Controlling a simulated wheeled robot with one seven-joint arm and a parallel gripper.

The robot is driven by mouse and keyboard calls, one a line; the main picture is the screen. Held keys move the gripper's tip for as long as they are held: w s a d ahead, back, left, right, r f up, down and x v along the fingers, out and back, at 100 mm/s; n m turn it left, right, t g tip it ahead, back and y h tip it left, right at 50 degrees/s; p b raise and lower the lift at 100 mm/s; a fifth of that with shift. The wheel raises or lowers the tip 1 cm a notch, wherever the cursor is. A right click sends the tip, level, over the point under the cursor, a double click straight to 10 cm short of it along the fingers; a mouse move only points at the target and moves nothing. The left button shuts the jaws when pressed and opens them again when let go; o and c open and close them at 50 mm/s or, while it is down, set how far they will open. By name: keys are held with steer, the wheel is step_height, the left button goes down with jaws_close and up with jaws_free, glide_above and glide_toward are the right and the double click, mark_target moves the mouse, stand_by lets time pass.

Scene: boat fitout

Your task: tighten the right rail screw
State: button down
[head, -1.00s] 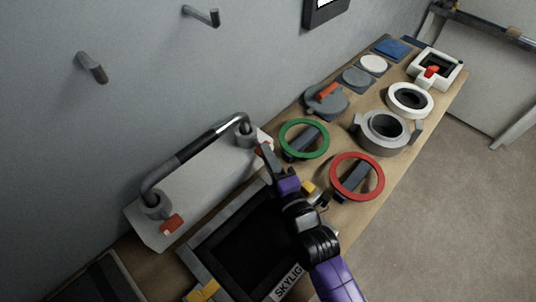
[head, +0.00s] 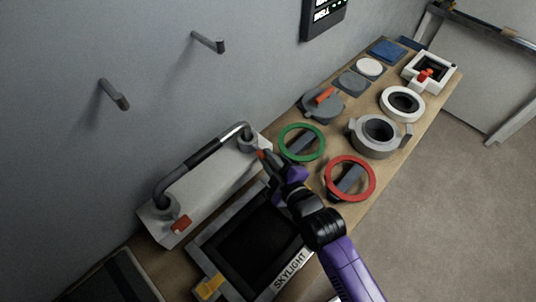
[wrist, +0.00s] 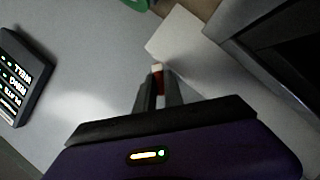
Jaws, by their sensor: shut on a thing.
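The hand rail (head: 195,160) is a dark grip on bent metal ends, standing in round sockets on a pale base plate (head: 212,184). The right rail screw (head: 261,153) shows as a small red piece at the right end of the plate. The left red screw (head: 181,224) is in full view at the other end. My gripper (head: 267,158) is at the right end, shut on the right screw and hiding most of it. In the wrist view my gripper's fingers (wrist: 158,84) are close together, with a small pale and red tip (wrist: 157,68) between them.
A skylight frame (head: 290,270) lies in front of the rail. A green ring wheel (head: 302,126) and a red ring wheel (head: 373,180) stand to the right. Pegs (head: 113,95) and a display (head: 319,18) are on the wall. Open floor (head: 455,200) is at right.

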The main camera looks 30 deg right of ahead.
steer(key=m+y+b, duration=0.2)
steer(key=m+y, duration=0.1)
steer(key=m, duration=0.2)
steer(key=d+m+g+y+b, duration=0.1)
steer(key=m+y+b, duration=0.1)
steer(key=m+y, duration=0.2)
steer(key=m+g+y+b, duration=0.1)
steer(key=m+y+b, duration=0.2)
steer(key=m, duration=0.5)
steer(key=shift+w+d+f, duration=0.2)
steer(key=shift+f, duration=0.05)
stand_by(0.5)
steer(key=shift+y, duration=0.4)
steer(key=c, duration=1.4)
jaws_free()
steer(key=shift+c, duration=0.2)
steer(key=shift+d, duration=0.1)
steer(key=b+v, duration=0.1)
steer(key=v, duration=0.6)
steer(key=shift+s+d+r, duration=0.15)
steer(key=shift+s+d, duration=0.05)
steer(key=shift+s, duration=0.1)
